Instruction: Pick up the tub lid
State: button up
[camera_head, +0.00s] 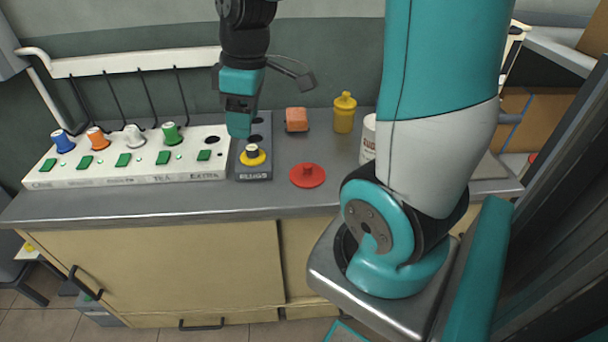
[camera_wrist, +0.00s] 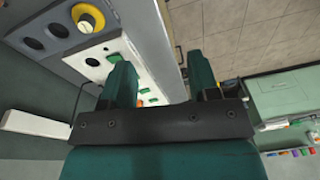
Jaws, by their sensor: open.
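The red round lid (camera_head: 307,175) with a raised knob lies flat on the grey counter, right of the dark grey switch box. I take it to be the tub lid; it does not show in the wrist view. My gripper (camera_head: 240,122) is left of and above the lid, over the switch box area. In the wrist view, my gripper (camera_wrist: 163,80) has its two green fingers apart with nothing between them. A white tub (camera_head: 368,138) stands right of the lid, partly hidden behind my arm.
An orange sponge (camera_head: 297,118) and a yellow bottle (camera_head: 344,113) stand behind the lid. The counter (camera_head: 285,200) around the lid is clear.

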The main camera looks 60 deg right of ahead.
jog(key=s+d+f+g+h, duration=0.15)
jog(key=d+f, duration=0.25)
jog(key=d, duration=1.1)
jog(key=b, duration=0.1)
send_over(307, 165)
jog(key=shift+t, duration=0.25)
notch_tip(307, 165, down, 11)
jog(key=shift+a+f, duration=0.1)
jog(key=shift+a, duration=0.05)
jog(key=shift+f, duration=3.15)
jog(key=shift+c, duration=0.5)
jog(key=c, duration=0.9)
